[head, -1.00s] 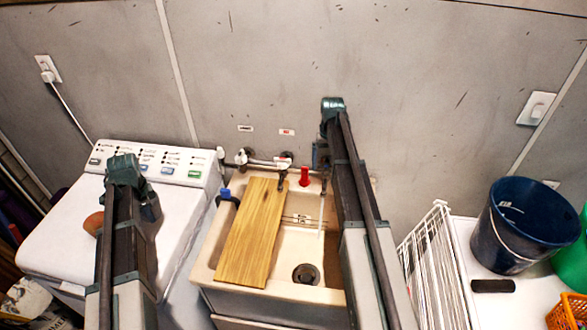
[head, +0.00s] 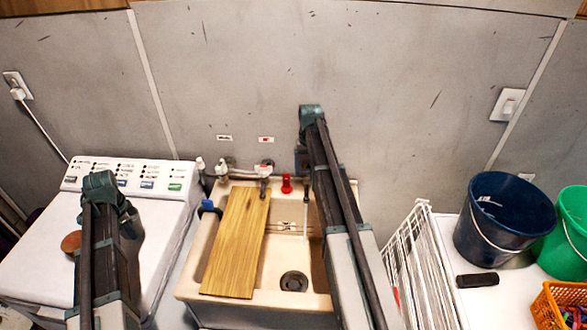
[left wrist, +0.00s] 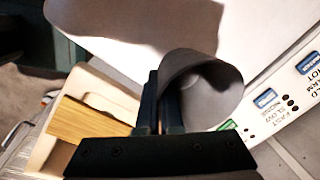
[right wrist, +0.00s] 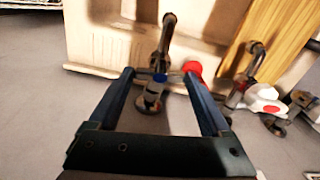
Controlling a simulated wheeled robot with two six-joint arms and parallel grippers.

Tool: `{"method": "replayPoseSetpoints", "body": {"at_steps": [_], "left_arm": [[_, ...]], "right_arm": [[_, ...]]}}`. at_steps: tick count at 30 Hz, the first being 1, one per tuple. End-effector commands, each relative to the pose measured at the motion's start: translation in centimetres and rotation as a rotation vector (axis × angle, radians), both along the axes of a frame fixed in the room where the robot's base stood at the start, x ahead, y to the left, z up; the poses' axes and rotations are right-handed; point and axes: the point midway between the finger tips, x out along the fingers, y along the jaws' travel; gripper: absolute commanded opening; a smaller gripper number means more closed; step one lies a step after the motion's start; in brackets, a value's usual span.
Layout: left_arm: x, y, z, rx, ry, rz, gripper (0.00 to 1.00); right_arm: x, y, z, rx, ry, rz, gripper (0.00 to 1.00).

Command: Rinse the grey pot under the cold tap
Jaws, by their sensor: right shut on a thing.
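The grey pot (left wrist: 215,75) shows in the left wrist view above the white washing machine lid. My left gripper (left wrist: 160,85) is shut on the pot's wall, its fingers close together. In the head view my left gripper (head: 103,190) is over the machine, and a brownish round shape (head: 71,242) shows beside it. My right gripper (right wrist: 160,80) is shut on the cold tap (right wrist: 160,77), marked blue, at the back of the sink. In the head view my right arm hides that tap. A thin pale stream shows below the spout (head: 306,198).
A wooden board (head: 236,245) covers the left part of the sink (head: 187,290). The sink's right part with the drain (head: 294,283) is open. A red-topped tap (head: 286,184) stands near my right gripper. A white rack (head: 405,262), a dark bucket (head: 503,225) and a green bucket are at right.

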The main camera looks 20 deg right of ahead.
Motion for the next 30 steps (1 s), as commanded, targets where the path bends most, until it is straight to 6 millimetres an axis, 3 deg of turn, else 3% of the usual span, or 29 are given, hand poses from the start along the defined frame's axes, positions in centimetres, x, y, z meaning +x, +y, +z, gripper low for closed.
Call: {"method": "replayPoseSetpoints", "body": {"at_steps": [6,16,17,19,30], "left_arm": [[0.0,0.0,0.0,0.0,0.0,0.0,0.0],[0.0,0.0,-0.01,0.0,0.0,0.0,0.0],[0.0,0.0,-0.01,0.0,0.0,0.0,0.0],[0.0,0.0,-0.01,0.0,0.0,0.0,0.0],[0.0,0.0,0.24,0.0,0.0,0.0,0.0]], "right_arm": [[0.0,0.0,0.0,0.0,0.0,-0.152,0.27],[-0.01,0.0,-0.01,0.0,0.0,-0.175,0.27],[-0.01,0.0,-0.01,0.0,0.0,-0.175,0.84],[-0.01,0.0,-0.01,0.0,0.0,-0.175,0.97],[0.0,0.0,0.24,0.0,0.0,-0.173,1.0]]}}
